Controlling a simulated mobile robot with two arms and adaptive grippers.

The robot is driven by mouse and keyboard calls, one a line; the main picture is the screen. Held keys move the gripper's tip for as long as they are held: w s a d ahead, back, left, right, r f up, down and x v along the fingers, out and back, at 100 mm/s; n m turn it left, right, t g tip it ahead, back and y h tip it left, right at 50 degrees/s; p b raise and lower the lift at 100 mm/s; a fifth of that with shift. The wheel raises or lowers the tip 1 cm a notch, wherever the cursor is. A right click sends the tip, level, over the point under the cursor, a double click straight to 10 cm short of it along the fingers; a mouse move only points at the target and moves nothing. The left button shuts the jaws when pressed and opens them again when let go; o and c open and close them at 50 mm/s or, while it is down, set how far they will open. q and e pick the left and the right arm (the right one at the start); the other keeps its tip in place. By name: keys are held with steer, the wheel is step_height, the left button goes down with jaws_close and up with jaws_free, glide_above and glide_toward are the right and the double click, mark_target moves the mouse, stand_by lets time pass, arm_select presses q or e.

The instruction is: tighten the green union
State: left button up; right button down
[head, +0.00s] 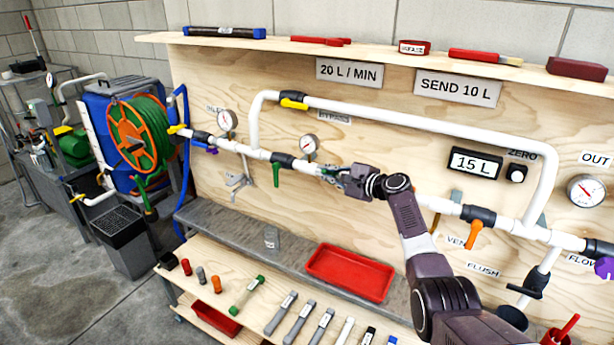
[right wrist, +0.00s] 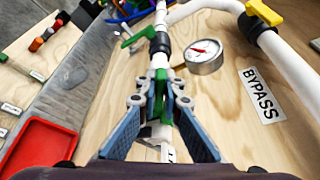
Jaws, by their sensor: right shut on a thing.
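The green union (right wrist: 158,105) sits on the white pipe (right wrist: 160,60) and shows between the fingers of my right gripper (right wrist: 160,98) in the right wrist view. The blue-grey finger pads stand on either side of it, and the gripper is shut on it. In the head view my right gripper (head: 336,174) reaches in from the right along the pipe and hides most of the union. How tight the union is cannot be told. My left gripper is not in view.
A green-handled valve (head: 276,172) and a gauge (head: 309,144) are close left of the gripper. The bypass pipe (head: 400,116) runs above. A red tray (head: 350,272) lies on the ledge below, with several filter cartridges on the lower shelf. The digital display (head: 476,163) reads 15 L.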

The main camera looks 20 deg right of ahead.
steer(key=shift+w+r+m, duration=0.15)
steer(key=shift+r+m, duration=0.25)
steer(key=shift+w+d+r+m+g+y, duration=0.25)
steer(key=shift+d+m+g+y, duration=0.15)
steer(key=shift+m+g, duration=0.2)
steer(key=shift+d+r+m, duration=0.1)
steer(key=shift+m, duration=0.2)
steer(key=shift+w+d+r+m+g+b, duration=0.1)
steer(key=shift+w+d+m+g+b, duration=0.05)
steer(key=shift+m+g+b, duration=0.15)
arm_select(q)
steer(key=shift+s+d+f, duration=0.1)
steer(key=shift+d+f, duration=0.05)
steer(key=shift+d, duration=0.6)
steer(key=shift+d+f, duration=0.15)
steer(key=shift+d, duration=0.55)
arm_select(e)
steer(key=shift+w+d+r+m+y, duration=0.1)
steer(key=shift+w+d+m+y, duration=0.1)
steer(key=shift+d+m+y, duration=0.15)
steer(key=shift+a, duration=0.1)
steer(key=c, duration=2.1)
jaws_free()
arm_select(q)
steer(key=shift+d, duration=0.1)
arm_select(e)
steer(key=shift+s+r, duration=0.1)
